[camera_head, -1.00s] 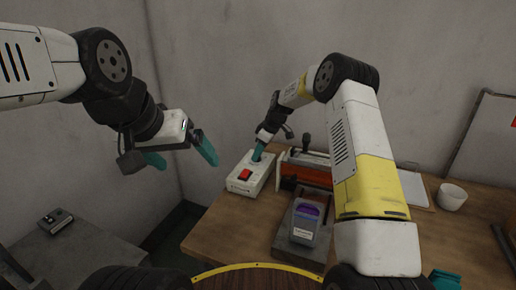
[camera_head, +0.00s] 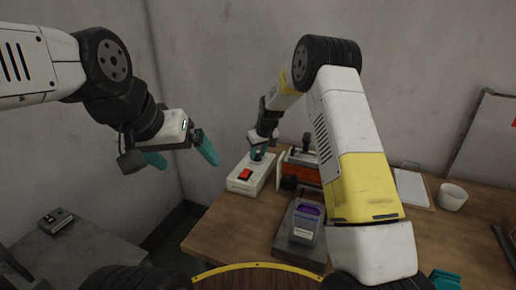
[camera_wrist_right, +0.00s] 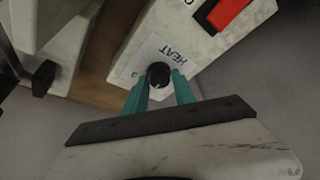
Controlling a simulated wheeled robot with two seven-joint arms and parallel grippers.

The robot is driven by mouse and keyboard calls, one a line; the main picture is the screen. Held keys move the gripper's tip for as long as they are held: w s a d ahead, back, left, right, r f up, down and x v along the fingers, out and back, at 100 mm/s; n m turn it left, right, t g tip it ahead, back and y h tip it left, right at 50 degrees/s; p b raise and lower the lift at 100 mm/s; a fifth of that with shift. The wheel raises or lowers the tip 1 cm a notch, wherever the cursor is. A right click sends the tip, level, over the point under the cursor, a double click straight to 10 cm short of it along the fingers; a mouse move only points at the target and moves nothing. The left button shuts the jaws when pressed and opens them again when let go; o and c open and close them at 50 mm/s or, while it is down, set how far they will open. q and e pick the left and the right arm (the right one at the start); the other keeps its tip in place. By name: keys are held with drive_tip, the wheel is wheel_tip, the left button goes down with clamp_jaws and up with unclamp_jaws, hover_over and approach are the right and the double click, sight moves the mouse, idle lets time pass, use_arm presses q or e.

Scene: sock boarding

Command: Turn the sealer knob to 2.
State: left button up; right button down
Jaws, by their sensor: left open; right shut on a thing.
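The sealer's control box (camera_head: 243,182) is a white box with a red switch (camera_head: 246,174) on the wooden table. In the right wrist view its black knob (camera_wrist_right: 158,75) sits on a white panel marked HEAT, beside the red switch (camera_wrist_right: 228,12). My right gripper (camera_head: 257,154) is at the far end of the box. Its teal fingertips (camera_wrist_right: 159,84) are shut on the knob, one on each side. The knob's pointer and most scale numbers cannot be read. My left gripper (camera_head: 182,156) is open and empty in the air, left of the box.
An orange and dark press (camera_head: 300,172) stands right of the box. A grey block with a purple-topped item (camera_head: 307,220) lies in front. A white cup (camera_head: 452,197) and clipboard (camera_head: 411,188) are at the right. A grey table (camera_head: 85,255) stands at lower left.

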sight(261, 164)
drive_tip(key=shift+m, duration=0.6)
drive_tip(key=c, duration=1)
unclamp_jaws()
drive_tip(key=shift+c, duration=0.2)
drive_tip(key=v, duration=0.7)
drive_tip(key=shift+s+r, duration=0.2)
drive_tip(key=shift+r, duration=0.15)
drive_tip(key=shift+a, duration=0.1)
